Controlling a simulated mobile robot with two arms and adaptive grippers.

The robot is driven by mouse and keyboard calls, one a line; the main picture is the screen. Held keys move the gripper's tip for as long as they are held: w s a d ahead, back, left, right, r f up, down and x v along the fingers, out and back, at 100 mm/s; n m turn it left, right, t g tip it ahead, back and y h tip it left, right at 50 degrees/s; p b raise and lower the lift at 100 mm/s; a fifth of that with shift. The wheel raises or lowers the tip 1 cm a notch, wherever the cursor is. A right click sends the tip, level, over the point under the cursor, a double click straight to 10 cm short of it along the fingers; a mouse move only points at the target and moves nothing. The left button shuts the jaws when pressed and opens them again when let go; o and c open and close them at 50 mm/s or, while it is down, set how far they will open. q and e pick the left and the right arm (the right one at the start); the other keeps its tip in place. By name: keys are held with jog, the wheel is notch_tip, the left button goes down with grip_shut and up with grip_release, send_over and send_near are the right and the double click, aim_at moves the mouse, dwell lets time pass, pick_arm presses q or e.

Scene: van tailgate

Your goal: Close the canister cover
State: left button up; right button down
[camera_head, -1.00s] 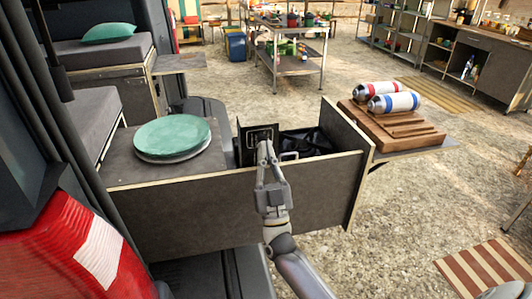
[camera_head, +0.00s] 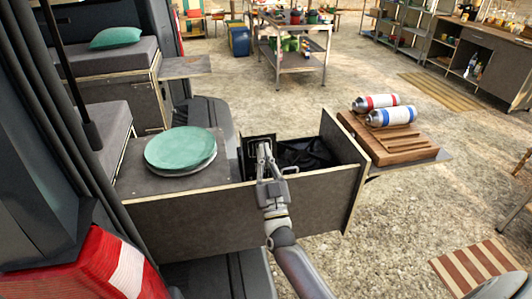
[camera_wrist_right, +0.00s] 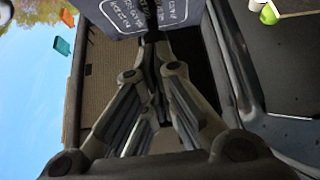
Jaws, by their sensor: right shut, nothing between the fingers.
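The canister cover appears to be the dark upright panel (camera_head: 250,141) with a pale outline, in the open drawer box. In the right wrist view, a dark panel (camera_wrist_right: 125,18) with white lettering stands at the top, just beyond the fingertips. My right gripper (camera_head: 265,149) is shut and empty, in front of the panel and over the near drawer wall. The right wrist view shows its fingers (camera_wrist_right: 150,42) converging close to the lettered panel; I cannot tell whether they touch it. The fingers hide part of the panel. My left gripper is not in view.
A black bundle (camera_head: 305,154) is inside the drawer. Green plates (camera_head: 180,149) are stacked at left. Open ground is beyond.

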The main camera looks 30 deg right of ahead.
aim_at(259, 142)
jog(key=w+g+p, duration=0.1)
jog(key=p, duration=0.1)
jog(key=w+g+p, duration=0.1)
jog(key=w+p, duration=0.1)
jog(key=w+d+g+p, duration=0.1)
jog(key=w+p, duration=0.1)
jog(key=shift+d+r+y+p, duration=0.1)
jog(key=shift+r+y+p, duration=0.2)
jog(key=shift+y+p, duration=0.1)
jog(key=shift+w+d+f+g+p, duration=0.2)
jog(key=shift+w+f+g+p, duration=0.25)
jog(key=shift+w+g+p, duration=0.3)
jog(key=shift+r+p, duration=0.35)
notch_tip(259, 142, up, 4)
jog(key=p, duration=0.3)
jog(key=shift+d+f, duration=0.1)
jog(key=shift+f, duration=0.05)
jog(key=s+a+r+p, duration=0.2)
jog(key=s+r+p, duration=0.2)
jog(key=s+r, duration=0.2)
jog(key=shift+s+p, duration=0.3)
jog(key=shift+s, duration=0.4)
